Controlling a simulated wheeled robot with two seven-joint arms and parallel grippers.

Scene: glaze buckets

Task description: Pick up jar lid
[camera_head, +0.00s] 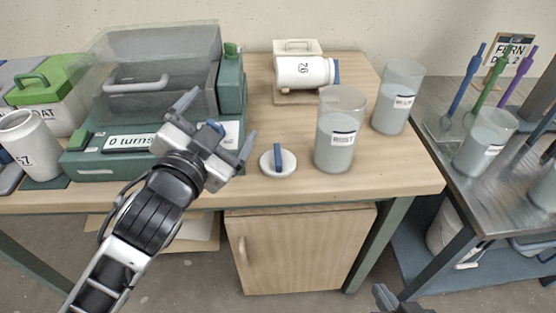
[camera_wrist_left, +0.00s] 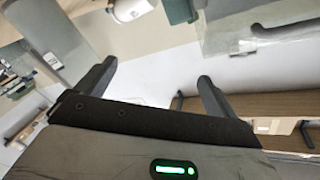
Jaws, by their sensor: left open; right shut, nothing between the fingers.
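The jar lid (camera_head: 278,161) is a small white disc with an upright blue grip. It lies on the wooden table (camera_head: 350,190) near its front edge, left of a glass jar. My left gripper (camera_head: 218,122) is open and empty, over the front of the green machine and left of the lid, not touching it. Its two spread fingers also show in the left wrist view (camera_wrist_left: 155,78); I cannot make out the lid there for sure. My right gripper (camera_head: 387,297) shows only partly at the bottom edge, low in front of the table, with nothing visible in it.
A labelled jar (camera_head: 335,145) stands close right of the lid, another (camera_head: 398,95) behind it. A white jar (camera_head: 303,72) lies on a stand at the back. The green machine (camera_head: 232,82) with its clear cover fills the left. A metal bench (camera_head: 440,150) stands right.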

